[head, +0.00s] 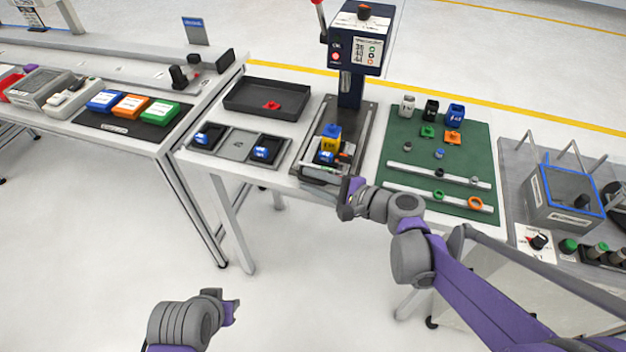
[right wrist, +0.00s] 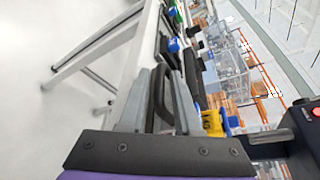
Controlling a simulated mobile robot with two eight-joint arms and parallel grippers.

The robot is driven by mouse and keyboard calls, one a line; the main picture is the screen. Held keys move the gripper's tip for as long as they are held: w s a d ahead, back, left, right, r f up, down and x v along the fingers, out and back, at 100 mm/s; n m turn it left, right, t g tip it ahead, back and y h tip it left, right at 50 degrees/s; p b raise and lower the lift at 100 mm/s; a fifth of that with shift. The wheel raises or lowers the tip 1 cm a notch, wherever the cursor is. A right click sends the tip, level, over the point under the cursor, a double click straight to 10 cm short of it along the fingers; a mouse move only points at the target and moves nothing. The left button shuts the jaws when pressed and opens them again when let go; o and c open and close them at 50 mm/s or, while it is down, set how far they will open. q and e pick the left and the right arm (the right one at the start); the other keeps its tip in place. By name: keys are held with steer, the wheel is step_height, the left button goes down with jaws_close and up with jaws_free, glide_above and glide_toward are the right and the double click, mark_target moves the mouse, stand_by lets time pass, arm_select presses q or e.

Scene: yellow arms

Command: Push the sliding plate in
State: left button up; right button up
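The sliding plate (head: 318,172) is at the front of the blue press (head: 350,90) on the white table, near the front edge. A yellow and blue part (head: 331,135) sits on it, and also shows in the right wrist view (right wrist: 212,122). My right gripper (head: 346,192) is at the table's front edge, just right of the plate's front end. In the right wrist view its grey fingers (right wrist: 158,105) stand apart, with a black handle-like loop (right wrist: 161,88) between them; contact is unclear. My left gripper (head: 236,304) is low over the floor, away from the table; its opening is too small to judge.
Left of the press are a black tray (head: 267,98) and a grey fixture with blue parts (head: 238,146). Right of it is a green mat (head: 462,160) with small parts and rails. A blue-rimmed box (head: 566,195) stands farther right. Open floor lies in front.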

jaws_close()
steer(key=shift+f, duration=0.1)
stand_by(1.1)
